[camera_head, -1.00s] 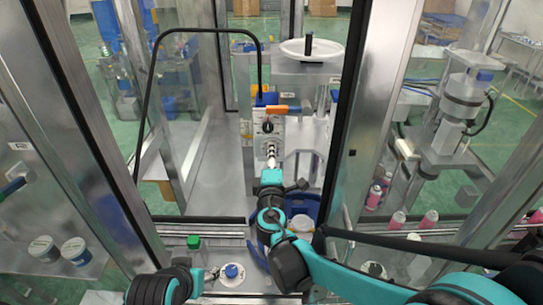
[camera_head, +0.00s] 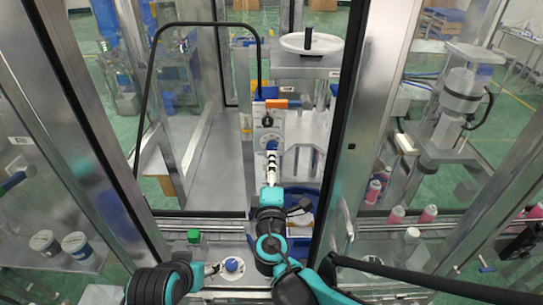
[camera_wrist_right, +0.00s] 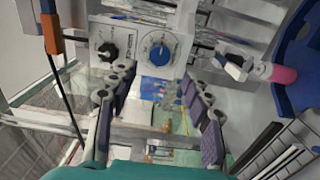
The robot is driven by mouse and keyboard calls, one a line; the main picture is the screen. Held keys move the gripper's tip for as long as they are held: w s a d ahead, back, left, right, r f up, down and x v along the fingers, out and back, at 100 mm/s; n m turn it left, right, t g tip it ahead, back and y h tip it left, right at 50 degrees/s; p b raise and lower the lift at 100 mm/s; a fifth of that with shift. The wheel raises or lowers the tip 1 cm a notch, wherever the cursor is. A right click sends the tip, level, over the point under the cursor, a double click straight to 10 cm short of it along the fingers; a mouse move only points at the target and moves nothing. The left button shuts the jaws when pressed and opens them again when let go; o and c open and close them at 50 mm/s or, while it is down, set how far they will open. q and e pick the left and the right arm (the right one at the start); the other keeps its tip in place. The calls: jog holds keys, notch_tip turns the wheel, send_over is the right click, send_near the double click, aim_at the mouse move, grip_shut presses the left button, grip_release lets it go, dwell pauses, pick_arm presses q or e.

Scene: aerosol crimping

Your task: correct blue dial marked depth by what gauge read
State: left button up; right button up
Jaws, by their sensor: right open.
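The blue dial (camera_head: 271,145) is on the upright panel in the middle of the head view, below a black dial (camera_head: 267,121). In the right wrist view the blue dial (camera_wrist_right: 157,50) shows uncovered on a white scale plate, with the black dial (camera_wrist_right: 107,52) to its left. My right gripper (camera_head: 272,169) is just below the blue dial in the head view. In the wrist view its fingers (camera_wrist_right: 163,92) are spread and empty, and the dial lies beyond their tips. My left gripper (camera_head: 212,268) is low in the head view, its fingers unclear. I cannot make out a gauge reading.
An orange part (camera_head: 276,104) sits above the panel; it also shows in the wrist view (camera_wrist_right: 53,35). Metal frame posts flank the opening. A green button (camera_head: 194,237) and a blue knob (camera_head: 232,265) are on the front ledge.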

jog(key=s, duration=0.4)
dwell(0.7)
